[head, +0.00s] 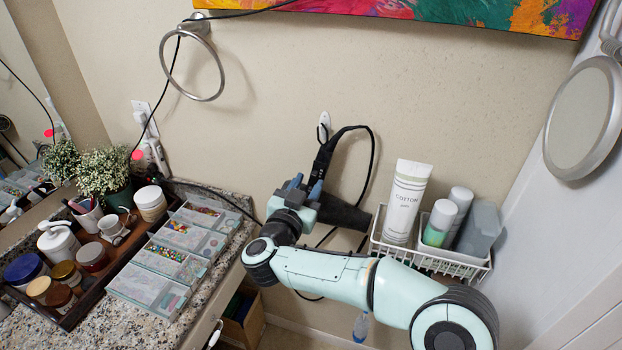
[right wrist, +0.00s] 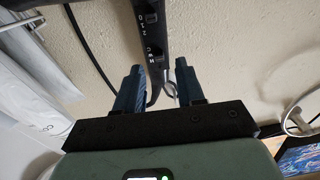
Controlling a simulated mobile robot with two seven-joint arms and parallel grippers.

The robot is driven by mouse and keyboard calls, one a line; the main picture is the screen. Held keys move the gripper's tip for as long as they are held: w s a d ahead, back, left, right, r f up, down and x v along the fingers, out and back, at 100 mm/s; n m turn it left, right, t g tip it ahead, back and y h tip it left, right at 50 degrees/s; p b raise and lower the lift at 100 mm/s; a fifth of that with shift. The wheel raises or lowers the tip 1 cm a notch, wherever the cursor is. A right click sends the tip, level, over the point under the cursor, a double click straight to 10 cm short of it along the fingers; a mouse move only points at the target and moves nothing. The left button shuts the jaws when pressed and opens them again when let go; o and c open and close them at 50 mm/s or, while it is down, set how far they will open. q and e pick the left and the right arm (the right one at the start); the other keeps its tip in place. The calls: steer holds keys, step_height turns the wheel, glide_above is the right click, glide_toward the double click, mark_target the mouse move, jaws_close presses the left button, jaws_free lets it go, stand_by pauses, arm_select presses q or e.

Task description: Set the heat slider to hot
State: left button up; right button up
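A dark hair dryer (head: 345,213) hangs against the wall, partly hidden behind my right gripper and forearm. In the right wrist view its black handle (right wrist: 148,30) comes down from the top, with two small slider switches. The upper has marks like 0, 1, 2. The lower slider (right wrist: 154,56) has small letters beside it, and I cannot tell its setting. My right gripper (right wrist: 159,68) is open. Its two blue fingers stand on either side of the handle's line, with visible gaps. In the head view the right gripper (head: 306,186) is beside the dryer. My left gripper is not in view.
A granite counter (head: 205,292) with a tray of jars and bead boxes is at left. A towel ring (head: 222,75) and black cords are on the wall.

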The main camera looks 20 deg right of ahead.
mark_target(315, 173)
steer(key=shift+x, duration=1.45)
jaws_close()
stand_by(0.4)
